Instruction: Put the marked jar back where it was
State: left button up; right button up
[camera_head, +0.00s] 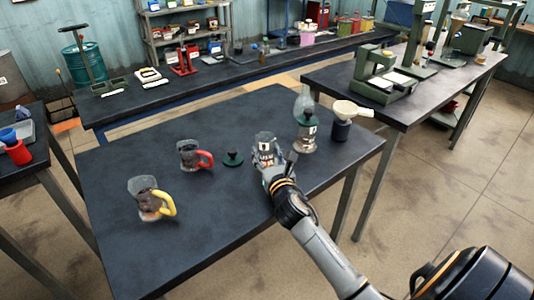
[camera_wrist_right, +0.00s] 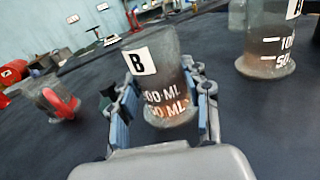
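A clear jar marked B (camera_head: 265,146) has white 100 ML and 50 ML lines and brown liquid low inside. It also shows in the right wrist view (camera_wrist_right: 163,75), with the label facing the camera. My right gripper (camera_head: 267,168) has its blue-padded fingers on both sides of the jar, close against its lower wall, and appears shut on it. In the right wrist view (camera_wrist_right: 168,110) the jar is upright or slightly tilted. I cannot tell whether its base touches the table. My left gripper is not in view.
The front middle is clear.

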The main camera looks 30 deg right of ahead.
jog(key=o, duration=0.4)
jog(key=shift+o, duration=0.2)
jog(key=shift+s+r, duration=0.1)
jog(key=b+v, duration=0.1)
jog(key=v, duration=1.1)
jog(key=shift+r, duration=0.1)
